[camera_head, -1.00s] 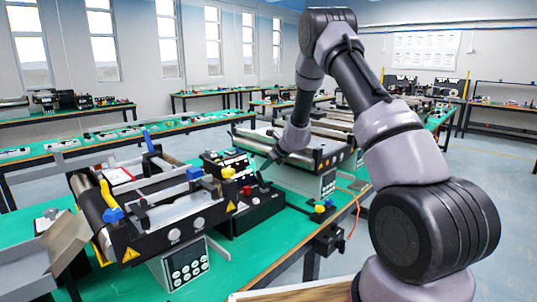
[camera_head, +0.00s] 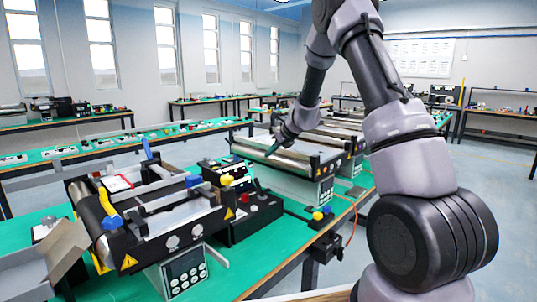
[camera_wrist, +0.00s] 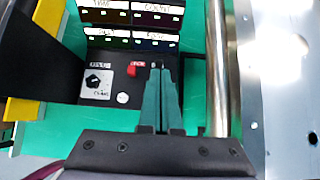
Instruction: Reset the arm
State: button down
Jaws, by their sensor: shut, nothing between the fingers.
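My arm rises on the right of the head view and bends over the green workbench. My gripper (camera_head: 271,152) hangs from it in front of the further conveyor, above the bench. In the wrist view my gripper (camera_wrist: 160,70) has its teal fingers together with nothing between them. Beyond the fingertips is a black control box (camera_wrist: 110,85) with a red switch, a round knob and labelled coloured panels. The same box (camera_head: 250,218) stands between the two conveyors in the head view. The fingers look apart from it.
The near conveyor (camera_head: 150,249) with blue clamps stands left of the box. The further conveyor (camera_head: 300,182), with a metal roller (camera_wrist: 219,70), is close to my gripper.

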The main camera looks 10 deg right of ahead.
jog(key=s+r+n, duration=1.1)
jog(key=s+r, duration=0.6)
jog(key=r, duration=0.2)
jog(key=s+d+r+n+h, duration=0.1)
jog(key=s+d+n, duration=0.1)
jog(key=s+n, duration=0.5)
jog(key=s+d+r+n+h, duration=0.2)
jog(key=s+n, duration=0.4)
jog(key=s, duration=1.2)
jog(key=shift+s+d+n, duration=0.35)
jog(key=shift+d+n, duration=0.05)
jog(key=shift+d, duration=0.3)
jog(key=shift+r, duration=0.1)
